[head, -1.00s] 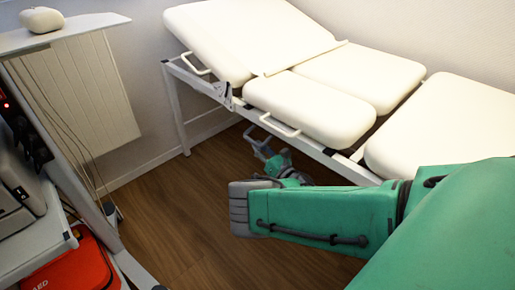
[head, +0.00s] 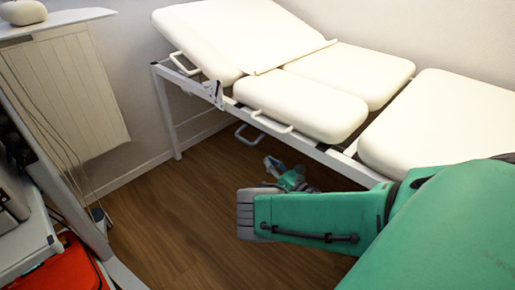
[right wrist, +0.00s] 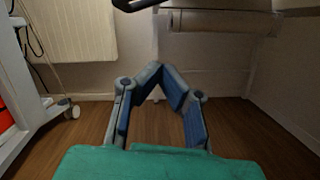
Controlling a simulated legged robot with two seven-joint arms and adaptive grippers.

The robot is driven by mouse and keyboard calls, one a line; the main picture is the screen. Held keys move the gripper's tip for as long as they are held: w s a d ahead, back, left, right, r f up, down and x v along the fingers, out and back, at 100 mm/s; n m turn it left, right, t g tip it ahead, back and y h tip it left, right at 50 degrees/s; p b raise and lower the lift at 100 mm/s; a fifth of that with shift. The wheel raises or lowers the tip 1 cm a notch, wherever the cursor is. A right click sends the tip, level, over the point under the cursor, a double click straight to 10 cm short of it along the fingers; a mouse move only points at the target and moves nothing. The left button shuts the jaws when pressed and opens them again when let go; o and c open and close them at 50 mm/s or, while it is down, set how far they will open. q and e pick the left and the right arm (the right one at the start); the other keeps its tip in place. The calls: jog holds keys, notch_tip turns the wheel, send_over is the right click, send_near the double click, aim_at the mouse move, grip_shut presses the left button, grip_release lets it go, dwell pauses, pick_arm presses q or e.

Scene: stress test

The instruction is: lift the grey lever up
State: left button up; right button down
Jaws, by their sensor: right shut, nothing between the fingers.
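The grey lever (head: 247,134) is a thin loop-shaped handle below the side rail of the cream couch, near the middle of the head view. In the right wrist view a dark bar, likely this lever (right wrist: 137,6), shows at the top edge, partly cut off. My right gripper (head: 269,161) is below and slightly right of the lever, apart from it. In the right wrist view its fingers (right wrist: 159,68) meet at the tips, shut and empty, with the bar beyond and above them. My left gripper is not in view.
The cream couch (head: 300,108) stands along the wall with white side handles (head: 270,122). At the left are a radiator (head: 70,95), a trolley with a red bag (head: 68,268) and hanging cables. The brown floor (head: 175,215) between them is clear.

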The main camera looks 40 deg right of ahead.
jog(key=shift+d+v, duration=0.2)
jog(key=shift+v, duration=1.35)
jog(key=s+d+f+m+g+h, duration=0.2)
jog(key=s+d+m+g+h, duration=0.4)
jog(key=m, duration=0.7)
jog(key=s+a+f+m+g+y, duration=0.1)
jog(key=s+a+f+m+g, duration=0.2)
jog(key=s+a+m+g, duration=0.35)
jog(key=s+a+f+m+g, duration=0.2)
jog(key=s+a+m+g, duration=0.2)
jog(key=s+a+m, duration=0.35)
jog(key=s+a+r+m+g+y, duration=0.2)
jog(key=s+a+m, duration=0.15)
jog(key=a, duration=0.35)
jog(key=s+a+r+m+g+y, duration=0.2)
jog(key=s+a, duration=0.2)
jog(key=a, duration=0.3)
notch_tip(320, 180, up, 16)
jog(key=p, duration=1.5)
jog(key=shift+s+a+y+p, duration=0.3)
jog(key=shift+s+a+p, duration=0.1)
jog(key=shift+s, duration=0.05)
